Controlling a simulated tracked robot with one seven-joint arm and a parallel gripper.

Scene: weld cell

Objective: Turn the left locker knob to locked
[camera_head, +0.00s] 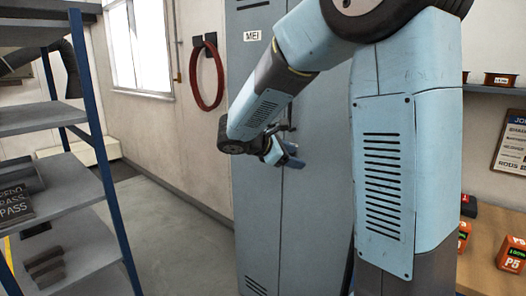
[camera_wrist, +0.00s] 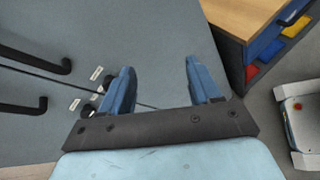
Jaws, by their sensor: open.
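The grey-blue locker (camera_head: 256,210) stands upright in the middle of the head view, and its two doors meet at a vertical seam. In the wrist view the locker front (camera_wrist: 150,40) appears turned on its side. A dark round knob (camera_wrist: 87,111) on the lower door there, seemingly the left one, shows just left of my near finger, beside a small white label. A second knob is partly hidden by that finger. Its pointer direction is too small to tell. My gripper (camera_wrist: 162,82) is open and empty, with its blue fingers apart before the seam. In the head view it (camera_head: 282,154) is near the doors.
Two black door handles, one (camera_wrist: 38,58) above the other (camera_wrist: 24,106), stick out at the left of the wrist view. A workbench (camera_wrist: 254,18) with coloured drawers stands beside the locker. A shelf rack (camera_head: 98,140) is at left in the head view; open floor lies between.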

